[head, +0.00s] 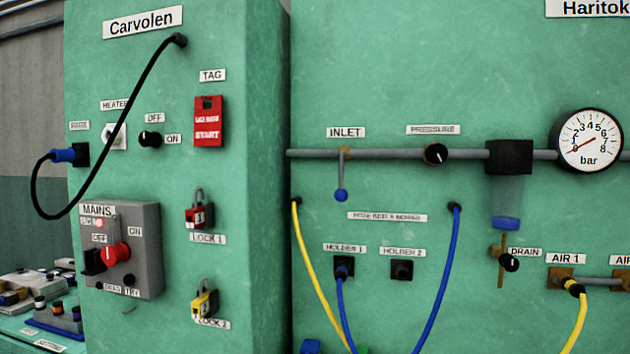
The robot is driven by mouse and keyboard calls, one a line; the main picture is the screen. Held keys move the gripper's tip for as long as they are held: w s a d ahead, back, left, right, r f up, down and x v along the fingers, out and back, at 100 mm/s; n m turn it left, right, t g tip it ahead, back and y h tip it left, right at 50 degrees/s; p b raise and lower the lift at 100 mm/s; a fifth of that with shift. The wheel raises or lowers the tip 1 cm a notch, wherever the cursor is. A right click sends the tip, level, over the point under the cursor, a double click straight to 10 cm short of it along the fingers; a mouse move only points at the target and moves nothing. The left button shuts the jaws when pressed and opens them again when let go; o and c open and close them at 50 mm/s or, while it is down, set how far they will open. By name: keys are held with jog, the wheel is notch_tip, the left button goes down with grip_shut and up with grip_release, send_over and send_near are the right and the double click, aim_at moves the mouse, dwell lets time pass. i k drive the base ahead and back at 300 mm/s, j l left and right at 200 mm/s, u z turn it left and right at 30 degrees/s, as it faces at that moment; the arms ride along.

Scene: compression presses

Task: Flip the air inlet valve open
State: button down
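The air inlet valve (342,175) sits on the grey horizontal pipe under the INLET label (346,132) in the head view. It has a brass body at the pipe and a thin lever with a blue knob (341,195) at its end. The lever hangs straight down, across the line of the pipe. The pressure gauge (589,141) at the right has a red needle pointing to the lower left, near the low end of the scale. My gripper is not in view.
A black pressure knob (435,154) and a filter bowl (508,185) sit right of the valve. Yellow (317,270) and blue (437,280) hoses hang below it. The Carvolen cabinet (245,60) stands out at the left, with red (199,214) and yellow (204,302) padlocks.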

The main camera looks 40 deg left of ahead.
aim_at(341, 195)
jog(key=u, duration=1.75)
